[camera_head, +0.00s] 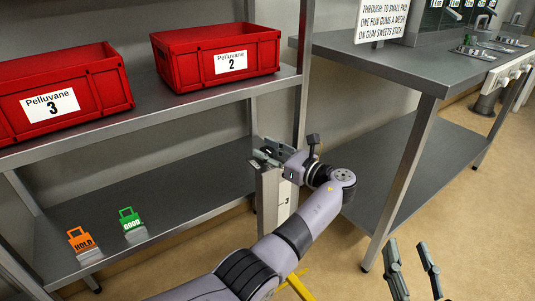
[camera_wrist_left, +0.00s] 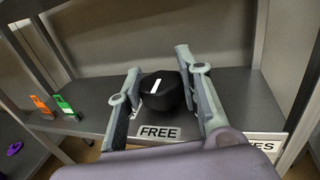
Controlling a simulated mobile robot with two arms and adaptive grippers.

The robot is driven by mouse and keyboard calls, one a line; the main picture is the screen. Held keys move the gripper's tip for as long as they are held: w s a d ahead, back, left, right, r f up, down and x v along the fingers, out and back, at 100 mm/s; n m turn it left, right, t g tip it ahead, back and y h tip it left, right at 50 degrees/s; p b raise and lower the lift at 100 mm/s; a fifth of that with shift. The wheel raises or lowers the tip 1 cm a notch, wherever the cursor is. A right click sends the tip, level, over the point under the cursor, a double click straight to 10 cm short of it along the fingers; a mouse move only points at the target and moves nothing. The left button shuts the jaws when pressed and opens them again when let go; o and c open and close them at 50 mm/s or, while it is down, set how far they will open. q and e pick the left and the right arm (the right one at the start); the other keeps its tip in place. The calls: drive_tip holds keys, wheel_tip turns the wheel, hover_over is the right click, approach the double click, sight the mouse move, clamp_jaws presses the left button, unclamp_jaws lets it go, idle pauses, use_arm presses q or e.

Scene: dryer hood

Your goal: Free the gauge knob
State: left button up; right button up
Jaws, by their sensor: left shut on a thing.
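A "FREE" label (camera_wrist_left: 158,132) lies just below the knob. In the head view the knob is hidden by the gripper and wrist. My right gripper (camera_head: 414,270) is low at the right, its fingers apart and with nothing visible between them.
Red crates labelled "Pelluvane 3" (camera_head: 62,92) and "Pelluvane 2" (camera_head: 216,55) stand on the upper shelf. An orange "HOLD" tag (camera_head: 81,240) and a green "GOOD" tag (camera_head: 130,219) are on the lower shelf. A grey bench (camera_head: 410,66) with a sign stands at right.

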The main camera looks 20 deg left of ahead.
sight(267, 150)
drive_tip(key=shift+r, duration=0.35)
use_arm(q)
drive_tip(key=shift+a, duration=0.1)
drive_tip(key=o, duration=1.2)
wheel_tip(267, 150, up, 10)
drive_tip(key=shift+f, duration=0.1)
